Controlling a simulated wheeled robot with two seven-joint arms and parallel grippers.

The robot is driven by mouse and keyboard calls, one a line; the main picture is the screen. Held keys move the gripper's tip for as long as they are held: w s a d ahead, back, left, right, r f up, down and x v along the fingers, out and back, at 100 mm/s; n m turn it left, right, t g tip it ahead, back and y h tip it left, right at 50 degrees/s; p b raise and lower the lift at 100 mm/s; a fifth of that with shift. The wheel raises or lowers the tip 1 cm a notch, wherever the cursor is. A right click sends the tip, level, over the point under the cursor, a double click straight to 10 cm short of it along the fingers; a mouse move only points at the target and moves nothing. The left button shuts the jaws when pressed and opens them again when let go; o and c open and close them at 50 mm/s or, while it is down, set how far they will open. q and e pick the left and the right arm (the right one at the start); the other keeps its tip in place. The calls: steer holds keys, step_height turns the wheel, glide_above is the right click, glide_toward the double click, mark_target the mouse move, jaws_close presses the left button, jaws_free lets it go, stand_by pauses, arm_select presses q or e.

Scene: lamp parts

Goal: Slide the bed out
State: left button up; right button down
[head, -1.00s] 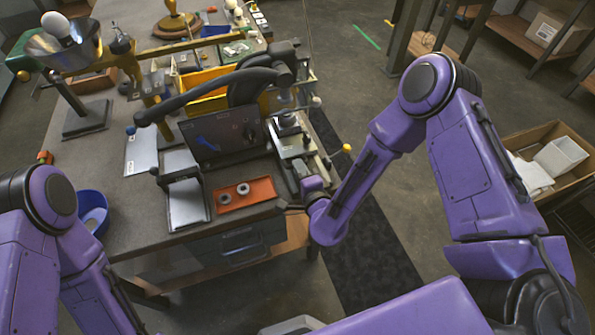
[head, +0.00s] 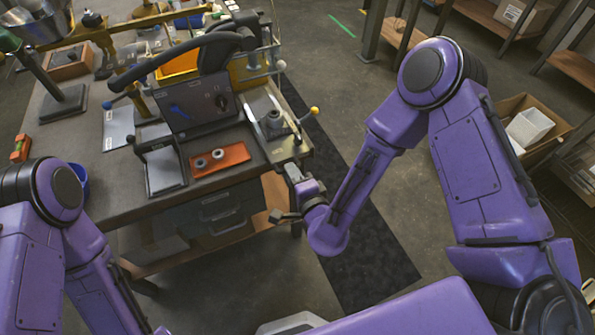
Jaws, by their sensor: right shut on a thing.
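The bed (head: 284,149) is a flat grey-beige slide at the right side of the bench machine, with a small dark fitting on it. The machine has a dark upright panel (head: 196,106) with a blue mark and a black knob. My right gripper (head: 290,173) is at the bed's near end, by the front right corner of the bench. It is shut on the bed there; the exact gripped spot is too small and partly hidden to make out. My left arm comes in at the lower left, and its gripper is out of view.
An orange-red tray (head: 232,167) with two grey rings lies left of the bed. The bench (head: 105,178) has drawers below. Clear floor with a dark mat (head: 375,255) lies in front.

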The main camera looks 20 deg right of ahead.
steer(key=shift+s+f, duration=0.15)
steer(key=c, duration=1.4)
jaws_free()
steer(key=shift+s, duration=0.2)
steer(key=p+v, duration=0.2)
steer(key=v, duration=0.8)
steer(key=shift+s, duration=0.25)
